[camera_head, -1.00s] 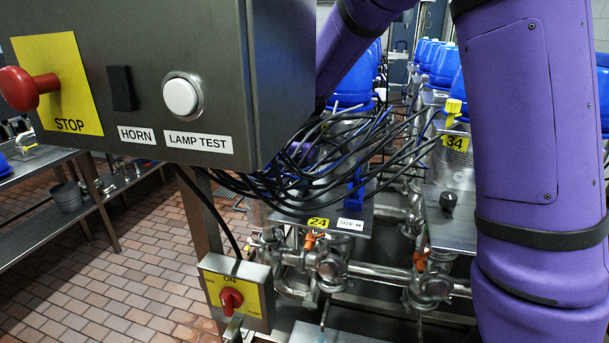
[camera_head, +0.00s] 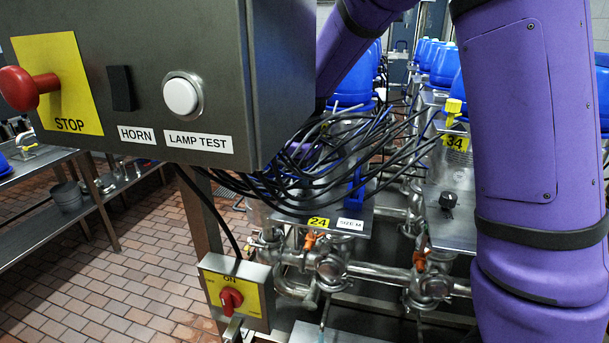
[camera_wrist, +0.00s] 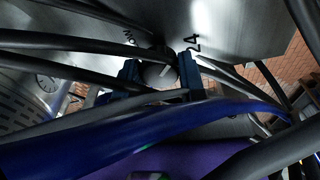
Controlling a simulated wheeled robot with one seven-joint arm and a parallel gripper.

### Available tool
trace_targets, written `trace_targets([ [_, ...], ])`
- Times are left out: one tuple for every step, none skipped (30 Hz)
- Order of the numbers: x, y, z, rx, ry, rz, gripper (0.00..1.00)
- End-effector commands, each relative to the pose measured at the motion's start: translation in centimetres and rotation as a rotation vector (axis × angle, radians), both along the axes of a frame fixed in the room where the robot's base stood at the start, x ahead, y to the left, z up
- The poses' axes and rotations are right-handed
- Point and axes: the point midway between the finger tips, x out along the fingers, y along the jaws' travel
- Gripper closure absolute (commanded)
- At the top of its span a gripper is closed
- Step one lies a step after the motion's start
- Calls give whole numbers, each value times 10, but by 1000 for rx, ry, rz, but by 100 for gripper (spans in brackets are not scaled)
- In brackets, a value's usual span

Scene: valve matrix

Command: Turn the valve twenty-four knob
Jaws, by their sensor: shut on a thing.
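The valve 24 knob (camera_wrist: 158,73) is round and grey with a pale line across its face, close under the "24" marking in the wrist view. My gripper (camera_wrist: 159,80) has its two dark blue fingers on either side of the knob, shut on it. In the head view the yellow "24" label (camera_head: 318,222) sits on the front edge of the valve's metal panel. A blue part of my gripper shows there among black cables. The knob itself is hidden in that view.
Black cables (camera_head: 290,185) hang across the valve 24 panel and around my gripper. A grey control box (camera_head: 215,60) with a red STOP button stands close at left. A red ON switch (camera_head: 231,299) is below. Panel 34 (camera_head: 456,142) with its knob (camera_head: 447,200) is at right.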

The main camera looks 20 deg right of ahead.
Motion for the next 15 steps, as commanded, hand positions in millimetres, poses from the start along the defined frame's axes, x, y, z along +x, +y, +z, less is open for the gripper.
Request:
trace_targets([
  [0,0,0,0,0,-30,86],
  [0,-1,0,-1,-1,-52,86],
  [0,-1,0,-1,-1,-83,86],
  [0,-1,0,-1,-1,-108,86],
  [0,-1,0,-1,-1,-134,86],
  [0,-1,0,-1,-1,-169,86],
  [0,-1,0,-1,-1,-197,86],
  [0,-1,0,-1,-1,-224,86],
  [1,-1,0,-1,-1,-261,86],
  [1,-1,0,-1,-1,-288,86],
  [1,-1,0,-1,-1,-316,86],
  [1,-1,0,-1,-1,-351,86],
  [1,-1,0,-1,-1,-378,86],
  [1,-1,0,-1,-1,-403,86],
  [1,-1,0,-1,-1,-437,86],
])
